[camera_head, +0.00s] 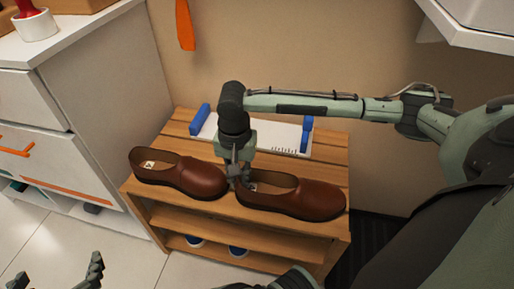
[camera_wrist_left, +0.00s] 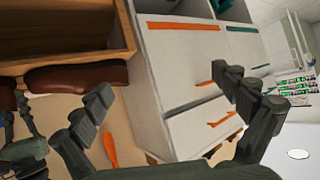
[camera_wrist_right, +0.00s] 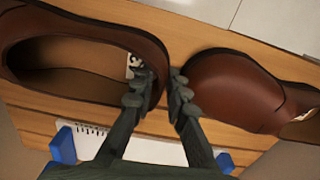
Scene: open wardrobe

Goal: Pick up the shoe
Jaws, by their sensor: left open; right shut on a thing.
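Two brown leather shoes sit side by side on the top of a wooden rack. The right-hand shoe (camera_head: 305,198) has its heel toward my right gripper (camera_head: 238,178); the left-hand shoe (camera_head: 190,178) has its toe toward it. In the right wrist view, my right gripper (camera_wrist_right: 163,92) is closed on the heel rim of the right-hand shoe (camera_wrist_right: 105,35), one finger inside the opening and one outside, near the toe of the other shoe (camera_wrist_right: 235,88). My left gripper (camera_head: 58,274) is open and empty, low at the left, away from the rack; it also shows in the left wrist view (camera_wrist_left: 163,85).
The wooden rack (camera_head: 330,156) has a white tray with blue ends (camera_head: 280,136) behind the shoes. Blue-and-white shoes (camera_head: 238,251) stand on a lower shelf. A white drawer cabinet (camera_head: 100,130) with orange handles stands left. An orange item (camera_head: 185,25) hangs behind. Floor at lower left is clear.

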